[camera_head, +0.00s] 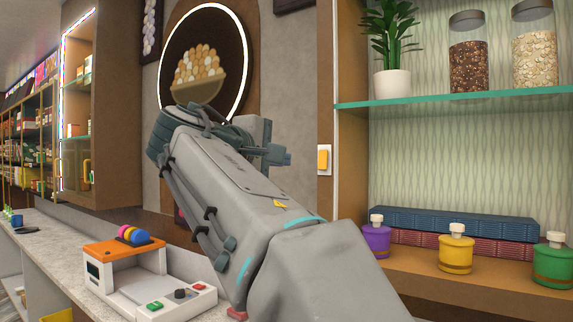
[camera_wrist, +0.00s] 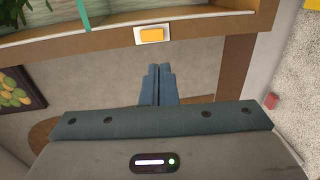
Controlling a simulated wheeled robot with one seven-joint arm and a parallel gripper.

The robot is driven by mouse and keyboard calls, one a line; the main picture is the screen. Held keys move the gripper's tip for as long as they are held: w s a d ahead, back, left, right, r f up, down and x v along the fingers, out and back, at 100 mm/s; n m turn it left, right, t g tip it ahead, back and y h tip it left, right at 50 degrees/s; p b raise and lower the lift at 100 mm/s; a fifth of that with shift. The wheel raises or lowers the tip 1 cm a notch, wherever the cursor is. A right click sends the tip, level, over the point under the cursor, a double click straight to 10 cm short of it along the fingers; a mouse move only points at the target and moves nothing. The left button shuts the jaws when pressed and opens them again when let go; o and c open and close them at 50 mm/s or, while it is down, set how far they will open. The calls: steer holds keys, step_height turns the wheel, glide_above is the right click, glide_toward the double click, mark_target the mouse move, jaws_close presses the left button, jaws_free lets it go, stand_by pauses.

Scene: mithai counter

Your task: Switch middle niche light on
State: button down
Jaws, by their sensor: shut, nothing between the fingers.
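A light switch with a yellow rocker on a white plate (camera_head: 323,159) sits on the brown side post of the niche at right. It also shows in the wrist view, its yellow rocker (camera_wrist: 151,35) just beyond my fingertips. My gripper (camera_head: 288,155) is to the left of the switch in the head view, with a gap between them. In the wrist view my gripper (camera_wrist: 158,68) has its two blue-grey fingers together and empty, pointing toward the switch. I cannot tell the exact depth of the gap.
The niche has a glass shelf (camera_head: 455,97) with a potted plant (camera_head: 392,80) and two jars. Below stand purple, yellow (camera_head: 456,250) and green bottles and stacked boxes. A lit round picture (camera_head: 205,60) hangs behind my arm.

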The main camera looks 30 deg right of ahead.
mark_target(322, 167)
steer(key=shift+d, duration=0.1)
steer(key=p+x, duration=0.4)
steer(key=x, duration=1)
steer(key=shift+w, duration=0.1)
